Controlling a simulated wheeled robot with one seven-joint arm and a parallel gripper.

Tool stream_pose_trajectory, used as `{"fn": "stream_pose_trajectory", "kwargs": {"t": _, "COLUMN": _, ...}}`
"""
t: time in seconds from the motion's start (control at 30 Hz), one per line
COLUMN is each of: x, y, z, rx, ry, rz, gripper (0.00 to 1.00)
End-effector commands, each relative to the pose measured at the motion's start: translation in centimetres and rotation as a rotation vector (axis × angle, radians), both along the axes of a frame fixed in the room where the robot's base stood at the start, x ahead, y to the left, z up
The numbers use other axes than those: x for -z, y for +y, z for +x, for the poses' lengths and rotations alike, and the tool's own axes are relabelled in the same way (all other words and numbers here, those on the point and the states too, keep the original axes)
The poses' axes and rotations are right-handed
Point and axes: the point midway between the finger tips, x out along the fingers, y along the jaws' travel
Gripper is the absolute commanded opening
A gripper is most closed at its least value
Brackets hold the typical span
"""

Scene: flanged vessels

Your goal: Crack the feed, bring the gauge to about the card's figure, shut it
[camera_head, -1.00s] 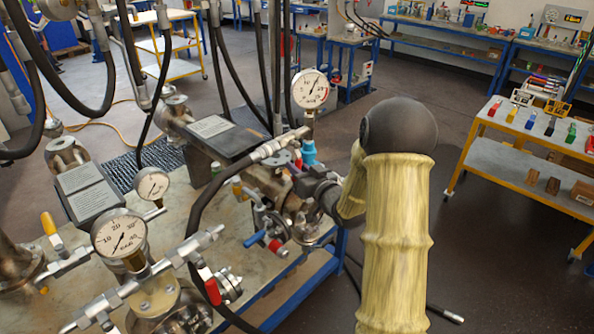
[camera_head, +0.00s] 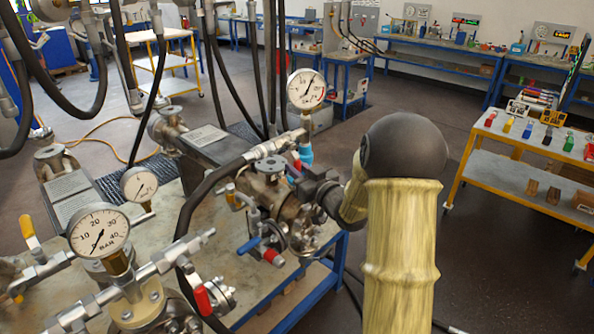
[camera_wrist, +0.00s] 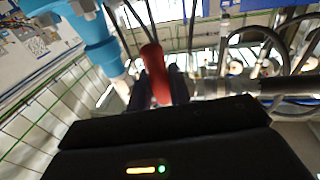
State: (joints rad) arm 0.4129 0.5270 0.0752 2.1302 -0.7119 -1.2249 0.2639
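A dial gauge (camera_head: 306,89) with a white face stands behind the pipework in the head view, its needle up and to the right. A larger gauge marked BAR (camera_head: 99,233) is at the front left, its needle pointing down-left. A small gauge (camera_head: 139,184) sits between. Grey plates with print (camera_head: 70,194) (camera_head: 203,137) lie on the vessels; their text is too small to read. My gripper (camera_head: 316,192) is at the right vessel, partly hidden by my arm. In the wrist view its dark fingers (camera_wrist: 160,95) close on both sides of a red handle (camera_wrist: 154,70).
A blue fitting (camera_wrist: 95,45) is close left of the fingers. Another red lever (camera_head: 203,300) and a blue-handled valve (camera_head: 249,245) are on the bench (camera_head: 60,300). Black hoses (camera_head: 187,215) cross the workspace.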

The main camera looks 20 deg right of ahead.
Motion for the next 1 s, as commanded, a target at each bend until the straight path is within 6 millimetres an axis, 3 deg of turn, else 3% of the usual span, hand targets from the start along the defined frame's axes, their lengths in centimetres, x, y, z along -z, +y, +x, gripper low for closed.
{"fn": "stream_pose_trajectory", "kwargs": {"t": 0.1, "x": -0.1, "y": -0.1, "z": 0.0, "rx": 0.001, "ry": 0.000, "rz": -0.001, "gripper": 0.38}}
{"fn": "stream_pose_trajectory", "kwargs": {"t": 0.53, "x": 0.1, "y": -0.4, "z": -1.0, "rx": 0.001, "ry": 0.000, "rz": 0.000, "gripper": 0.38}}
{"fn": "stream_pose_trajectory", "kwargs": {"t": 1.0, "x": 0.8, "y": -3.1, "z": -9.2, "rx": 0.006, "ry": 0.001, "rz": 0.000, "gripper": 0.38}}
